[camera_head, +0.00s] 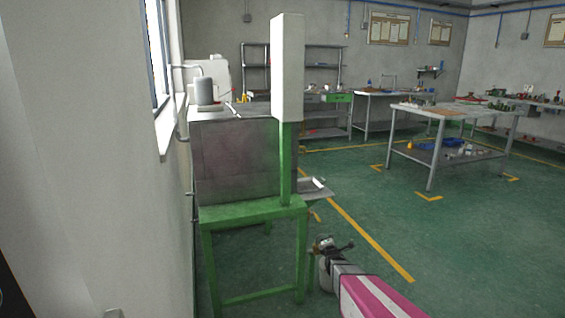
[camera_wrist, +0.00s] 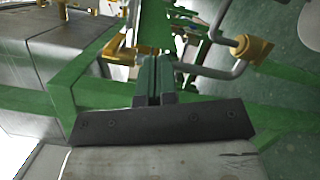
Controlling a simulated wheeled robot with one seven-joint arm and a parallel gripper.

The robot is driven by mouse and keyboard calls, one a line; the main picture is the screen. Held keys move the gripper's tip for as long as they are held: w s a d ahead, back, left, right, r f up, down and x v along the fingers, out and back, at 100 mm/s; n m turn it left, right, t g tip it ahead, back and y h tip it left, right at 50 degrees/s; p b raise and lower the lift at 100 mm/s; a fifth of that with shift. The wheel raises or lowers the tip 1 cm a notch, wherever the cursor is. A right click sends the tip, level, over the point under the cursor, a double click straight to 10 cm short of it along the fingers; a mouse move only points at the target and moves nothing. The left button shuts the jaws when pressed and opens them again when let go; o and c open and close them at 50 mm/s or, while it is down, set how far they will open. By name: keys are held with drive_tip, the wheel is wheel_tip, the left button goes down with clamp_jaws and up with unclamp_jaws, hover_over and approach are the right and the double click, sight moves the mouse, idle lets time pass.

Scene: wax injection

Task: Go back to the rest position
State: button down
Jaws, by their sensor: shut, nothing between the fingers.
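In the wrist view my gripper (camera_wrist: 153,80) shows as two dark fingers side by side, touching, with nothing between them. Behind them is a dark bar with screws. Green beams, grey metal faces, a bent grey pipe and yellow fittings lie close around and beyond the fingers. I cannot tell whether any of them touch. In the head view my pink and white arm reaches in from the bottom right, its end low beside the green stand (camera_head: 255,210). The fingers themselves are too small to make out there.
The green stand carries a tall white column (camera_head: 287,70) beside a grey metal cabinet (camera_head: 235,158). A pale wall (camera_head: 90,150) is close on the left. A workbench (camera_head: 470,113) stands right of centre. Green floor (camera_head: 460,250) is open to the right.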

drive_tip(key=s+a+r+m+g, duration=0.1)
drive_tip(key=s+r+m+g, duration=0.1)
drive_tip(key=s+m+g, duration=0.4)
drive_tip(key=s+a+r+m+g, duration=0.1)
drive_tip(key=s+r+m+g, duration=0.2)
drive_tip(key=s, duration=1.2)
drive_tip(key=s+a+r+m+g, duration=0.1)
drive_tip(key=s+r+m+g, duration=0.1)
drive_tip(key=s+m+g, duration=0.7)
drive_tip(key=s+m, duration=0.2)
drive_tip(key=m, duration=0.3)
drive_tip(key=shift+s+r+h, duration=0.25)
drive_tip(key=shift+s+h, duration=0.05)
